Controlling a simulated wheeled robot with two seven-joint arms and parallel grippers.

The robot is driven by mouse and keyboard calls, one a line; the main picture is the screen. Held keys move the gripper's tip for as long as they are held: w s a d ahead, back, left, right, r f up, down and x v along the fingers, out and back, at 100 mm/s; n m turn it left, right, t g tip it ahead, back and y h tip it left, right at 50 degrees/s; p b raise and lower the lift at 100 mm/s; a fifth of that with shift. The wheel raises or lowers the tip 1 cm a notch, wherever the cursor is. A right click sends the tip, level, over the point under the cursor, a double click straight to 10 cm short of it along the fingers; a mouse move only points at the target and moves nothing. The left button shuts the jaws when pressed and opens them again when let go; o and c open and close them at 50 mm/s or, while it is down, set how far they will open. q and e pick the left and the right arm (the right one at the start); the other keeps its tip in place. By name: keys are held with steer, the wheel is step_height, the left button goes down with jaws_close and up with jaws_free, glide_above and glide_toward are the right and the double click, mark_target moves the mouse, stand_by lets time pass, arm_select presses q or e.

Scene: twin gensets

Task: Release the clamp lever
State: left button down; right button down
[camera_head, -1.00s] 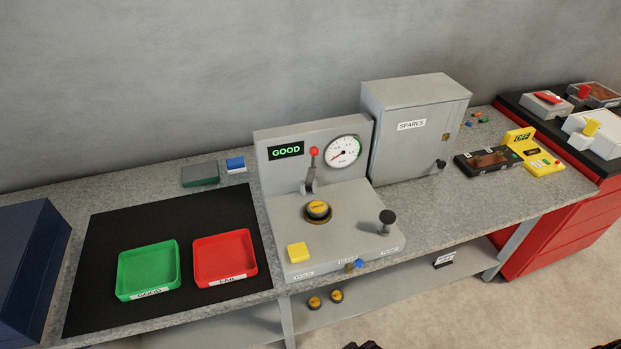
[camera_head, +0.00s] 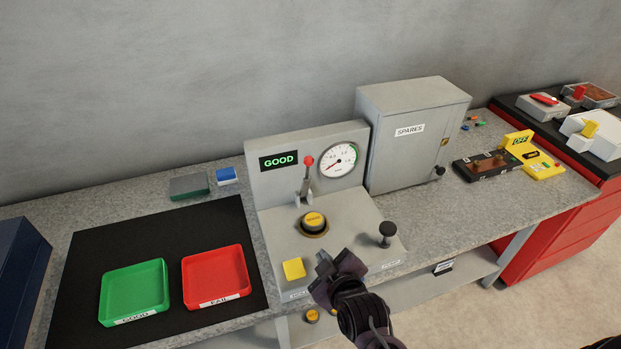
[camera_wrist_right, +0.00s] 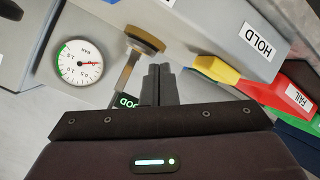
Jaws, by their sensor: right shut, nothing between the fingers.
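The clamp lever (camera_head: 308,175) is a grey lever with a red knob, standing nearly upright on the grey test stand (camera_head: 345,225), below and between the GOOD display and the gauge. A round yellow-topped part (camera_head: 313,222) sits in a ring in front of it. My right gripper (camera_head: 323,264) is at the stand's front edge, apart from the lever. In the right wrist view its fingers (camera_wrist_right: 158,84) are together and empty. A brownish disc and rod (camera_wrist_right: 143,42) show beyond them; I cannot tell whether this includes the lever. My left gripper is not in view.
A yellow button (camera_head: 293,268) and a black knob (camera_head: 386,233) flank my right gripper on the stand. Green (camera_head: 135,291) and red (camera_head: 216,277) trays lie left on a black mat. The grey SPARES cabinet (camera_head: 415,135) stands right of the stand.

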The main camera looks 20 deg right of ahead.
steer(key=w+n+t, duration=0.1)
steer(key=r+n+t+h, duration=0.1)
steer(key=t, duration=0.1)
steer(key=w+r+n+t+h, duration=0.1)
steer(key=t, duration=0.1)
steer(key=shift+w+a+r+n, duration=0.1)
steer(key=shift+w+r+n, duration=0.15)
steer(key=shift+w+n, duration=0.1)
step_height(320, 180, up, 3)
steer(key=s+n+t+h, duration=0.2)
steer(key=n+t, duration=0.1)
steer(key=t, duration=0.1)
steer(key=p, duration=0.4)
glide_toward(307, 165)
steer(key=shift+n+t, duration=0.3)
steer(key=shift+n, duration=0.05)
steer(key=x, duration=0.5)
steer(key=shift+w+d+f, duration=0.2)
steer(key=shift+w+d, duration=0.1)
steer(key=shift+w, duration=0.15)
steer(key=shift+w+d, duration=0.1)
steer(key=shift+w, duration=0.4)
steer(key=shift+r, duration=0.1)
steer(key=shift+x, duration=1.1)
steer(key=shift+s+r, duration=0.1)
steer(key=shift+r, duration=0.1)
